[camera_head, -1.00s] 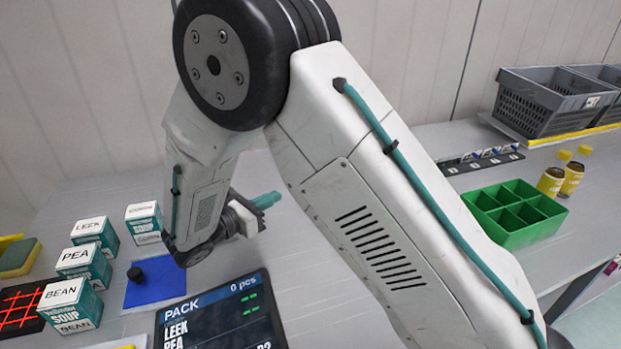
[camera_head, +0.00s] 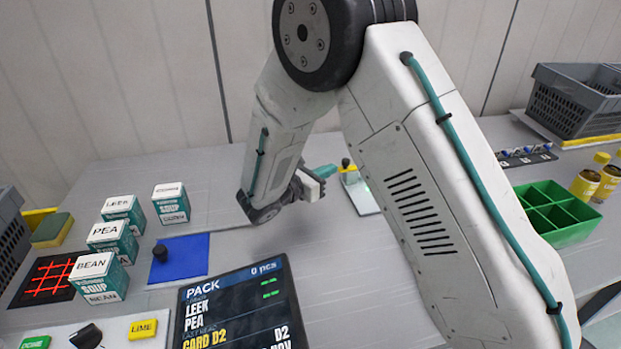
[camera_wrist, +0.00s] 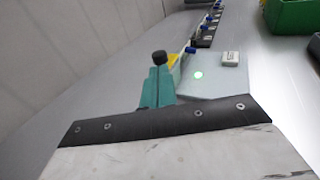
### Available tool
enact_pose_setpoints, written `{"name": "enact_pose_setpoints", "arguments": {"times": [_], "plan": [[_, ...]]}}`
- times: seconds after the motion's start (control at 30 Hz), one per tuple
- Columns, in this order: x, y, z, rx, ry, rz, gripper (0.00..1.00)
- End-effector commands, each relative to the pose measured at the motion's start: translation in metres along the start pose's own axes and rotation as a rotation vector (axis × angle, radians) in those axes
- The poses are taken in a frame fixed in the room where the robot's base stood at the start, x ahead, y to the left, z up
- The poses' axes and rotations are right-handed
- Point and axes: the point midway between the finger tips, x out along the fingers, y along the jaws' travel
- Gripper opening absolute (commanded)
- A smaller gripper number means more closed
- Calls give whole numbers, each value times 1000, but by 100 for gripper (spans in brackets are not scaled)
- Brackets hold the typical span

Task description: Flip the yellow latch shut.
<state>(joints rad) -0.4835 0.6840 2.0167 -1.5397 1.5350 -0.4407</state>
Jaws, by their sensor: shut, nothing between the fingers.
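The yellow latch (camera_head: 349,169) with a black knob stands on a pale plate (camera_head: 366,200), partly hidden behind my arm in the head view. In the wrist view the latch (camera_wrist: 173,60) shows only as a bit of yellow beyond my fingers, with the black knob (camera_wrist: 159,57) just past their tips. A green light glows on the plate (camera_wrist: 215,80). My gripper (camera_head: 334,168) has teal fingers, shut and empty, pointing toward the latch. In the wrist view my gripper (camera_wrist: 158,72) overlaps the knob's lower edge; I cannot tell whether they touch.
Soup boxes (camera_head: 100,277) and a blue mat (camera_head: 181,259) with a black knob-like piece lie left. A PACK screen (camera_head: 235,310) stands in front. A green divided tray (camera_head: 552,213), yellow bottles (camera_head: 586,184) and a grey crate (camera_head: 577,105) are right. The table behind my gripper is clear.

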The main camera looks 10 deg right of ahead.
Motion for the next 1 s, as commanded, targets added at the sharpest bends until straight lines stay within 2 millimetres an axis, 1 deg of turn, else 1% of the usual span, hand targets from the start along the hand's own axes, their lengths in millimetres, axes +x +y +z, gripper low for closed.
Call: {"name": "enact_pose_setpoints", "arguments": {"times": [0.03,0.2,0.33,0.67,0.77,0.9,1.0], "plan": [[9,-1,0,0,0,-3,0],[25,0,0,0,0,-2,0],[29,0,0,0,0,-1,0],[30,-1,0,0,0,0,0],[38,-5,0,-1,0,-1,0],[56,-14,2,-1,-1,-2,0],[58,-15,2,-1,-1,-1,0]]}}
